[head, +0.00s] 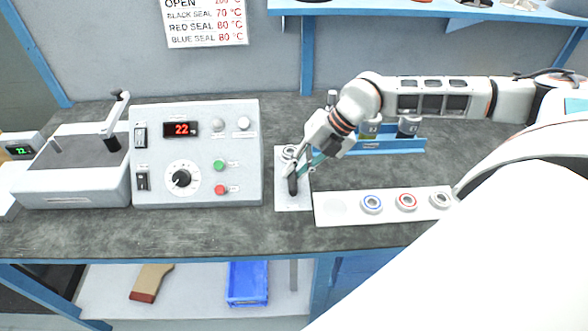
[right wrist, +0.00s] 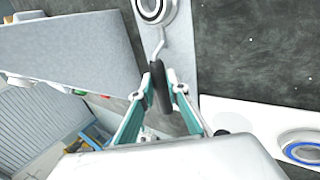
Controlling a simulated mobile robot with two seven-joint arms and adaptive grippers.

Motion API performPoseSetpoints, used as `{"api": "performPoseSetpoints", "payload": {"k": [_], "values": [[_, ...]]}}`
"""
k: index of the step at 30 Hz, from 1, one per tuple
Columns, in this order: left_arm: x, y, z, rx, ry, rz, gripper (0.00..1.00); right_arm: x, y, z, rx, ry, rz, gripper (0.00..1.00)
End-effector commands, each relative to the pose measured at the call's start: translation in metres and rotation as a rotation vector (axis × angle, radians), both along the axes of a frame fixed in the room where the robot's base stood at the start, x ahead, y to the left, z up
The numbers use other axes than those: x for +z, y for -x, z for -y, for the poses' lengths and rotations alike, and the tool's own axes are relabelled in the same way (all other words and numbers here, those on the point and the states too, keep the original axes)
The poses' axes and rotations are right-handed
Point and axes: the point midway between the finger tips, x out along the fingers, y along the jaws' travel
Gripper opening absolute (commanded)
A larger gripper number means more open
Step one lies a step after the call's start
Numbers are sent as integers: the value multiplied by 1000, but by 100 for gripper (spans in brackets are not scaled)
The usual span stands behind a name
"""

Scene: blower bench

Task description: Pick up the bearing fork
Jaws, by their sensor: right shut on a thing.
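The bearing fork has a black handle (head: 293,185) and a thin pale metal shank, which shows in the right wrist view (right wrist: 159,46). My right gripper (head: 297,172) is over the small light plate (head: 295,204). In the right wrist view my right gripper (right wrist: 161,88) has its teal fingers shut on the black handle. The shank runs away from the fingers toward a bearing with a dark ring (right wrist: 152,8) at the top edge. I cannot tell whether the fork touches the plate or this bearing. My left gripper is not in view.
A control box (head: 240,120) reading 22 stands just left of the plate. A white strip (head: 335,215) with several ringed bearings lies to the right. A blue rack (head: 380,149) stands behind. The bench (head: 180,230) is bare along its front.

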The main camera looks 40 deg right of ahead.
Motion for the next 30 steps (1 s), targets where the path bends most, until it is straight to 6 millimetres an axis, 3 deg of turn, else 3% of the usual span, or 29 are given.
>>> {"api": "performPoseSetpoints", "payload": {"k": [8, 21, 30], "values": [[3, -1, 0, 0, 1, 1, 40, 32, -2, 0, 1, 0, 9, 0], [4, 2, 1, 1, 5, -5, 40, 146, -2, 0, 1, -1, 11, 0], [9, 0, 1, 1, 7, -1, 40, 192, -2, -1, 2, 0, 9, 0]]}}
